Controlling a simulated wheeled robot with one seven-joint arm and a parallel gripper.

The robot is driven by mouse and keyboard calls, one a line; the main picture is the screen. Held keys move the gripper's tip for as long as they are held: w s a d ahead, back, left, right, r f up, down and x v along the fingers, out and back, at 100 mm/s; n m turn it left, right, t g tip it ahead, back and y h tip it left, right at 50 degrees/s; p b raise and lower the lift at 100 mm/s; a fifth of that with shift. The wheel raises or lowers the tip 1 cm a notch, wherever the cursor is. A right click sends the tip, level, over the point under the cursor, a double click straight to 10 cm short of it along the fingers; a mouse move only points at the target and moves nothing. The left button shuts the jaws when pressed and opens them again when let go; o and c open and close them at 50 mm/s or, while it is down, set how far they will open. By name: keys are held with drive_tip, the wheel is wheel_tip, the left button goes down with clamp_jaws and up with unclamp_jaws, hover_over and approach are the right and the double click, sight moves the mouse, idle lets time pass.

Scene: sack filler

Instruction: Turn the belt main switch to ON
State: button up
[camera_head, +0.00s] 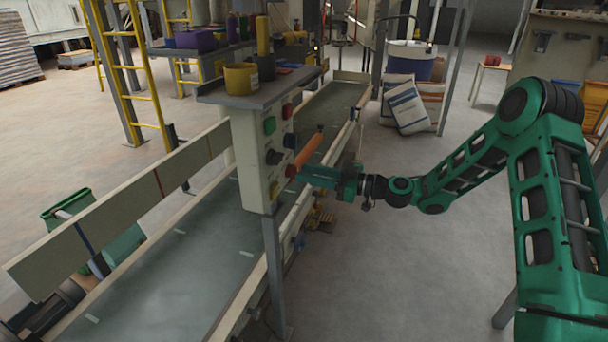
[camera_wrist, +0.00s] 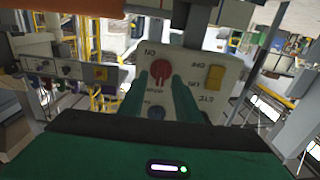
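The control box (camera_head: 256,160) stands on a grey post beside the conveyor and carries several buttons and knobs. A red rotary switch (camera_wrist: 160,70) shows on its panel in the wrist view, with inverted lettering above it that looks like ON. In the head view the red knob (camera_head: 291,171) sits low on the panel's right face. My gripper (camera_head: 300,173) is at this knob, coming from the right. In the wrist view my gripper (camera_wrist: 160,80) has its two green fingers on either side of the red switch, with narrow gaps visible. The switch's exact setting is hard to read.
An orange cylinder (camera_head: 305,155) juts out just above my gripper. The conveyor belt (camera_head: 190,265) runs behind the box. The floor (camera_head: 390,260) to the right is clear.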

drive_tip(key=shift+x, duration=1)
clamp_jaws()
